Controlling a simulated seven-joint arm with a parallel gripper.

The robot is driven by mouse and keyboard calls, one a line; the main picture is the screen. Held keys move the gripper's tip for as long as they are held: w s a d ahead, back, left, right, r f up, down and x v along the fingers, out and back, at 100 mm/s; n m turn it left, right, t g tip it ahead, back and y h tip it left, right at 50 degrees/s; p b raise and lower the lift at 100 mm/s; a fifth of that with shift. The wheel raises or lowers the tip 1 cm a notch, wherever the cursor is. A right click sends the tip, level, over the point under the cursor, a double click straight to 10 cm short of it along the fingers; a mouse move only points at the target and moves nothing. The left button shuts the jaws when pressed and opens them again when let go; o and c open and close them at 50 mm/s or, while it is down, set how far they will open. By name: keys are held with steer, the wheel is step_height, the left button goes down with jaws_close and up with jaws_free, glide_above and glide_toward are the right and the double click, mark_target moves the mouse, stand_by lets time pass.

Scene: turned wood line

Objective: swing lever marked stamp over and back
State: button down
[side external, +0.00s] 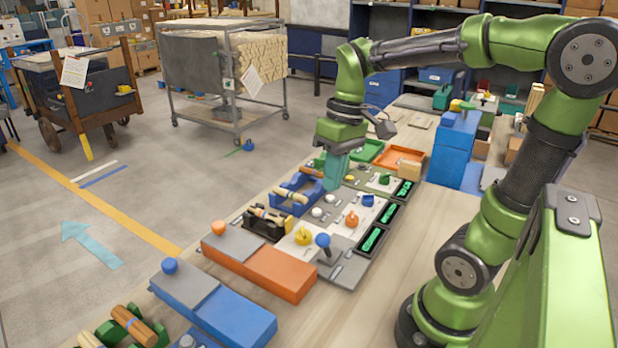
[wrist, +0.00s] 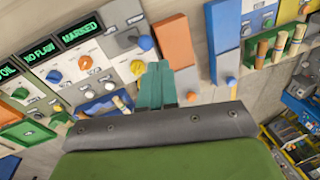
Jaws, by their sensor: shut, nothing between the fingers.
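A lever with a blue knob (side external: 322,240) stands on a grey panel (side external: 346,272) at the near end of the control row. It also shows in the wrist view as a blue knob (wrist: 146,43), beside the lit display reading MARKED (wrist: 80,31). The word stamp is not legible in either view. My gripper (side external: 332,186) is shut and empty, pointing down over the row, farther from the camera than the blue knob. In the wrist view its teal fingers (wrist: 157,84) appear just below the blue knob, with a gap between them in the picture.
A yellow knob (side external: 303,236) and an orange knob (side external: 352,219) sit on neighbouring panels. An orange block (side external: 265,262) and a blue block (side external: 228,315) lie nearer the camera. Wooden pieces rest in a blue holder (side external: 290,196). Bare table lies right of the displays.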

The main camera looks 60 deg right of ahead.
steer(key=shift+s+a+r, duration=0.1)
steer(key=shift+a+r, duration=0.45)
steer(key=shift+r, duration=0.35)
steer(key=a+t, duration=0.1)
steer(key=t, duration=0.1)
steer(key=s+a+m+t, duration=0.1)
steer(key=a+t, duration=0.1)
steer(key=s+a+m+t, duration=0.1)
steer(key=a+t, duration=0.1)
steer(key=shift+a+f, duration=0.2)
steer(key=shift+f, duration=0.2)
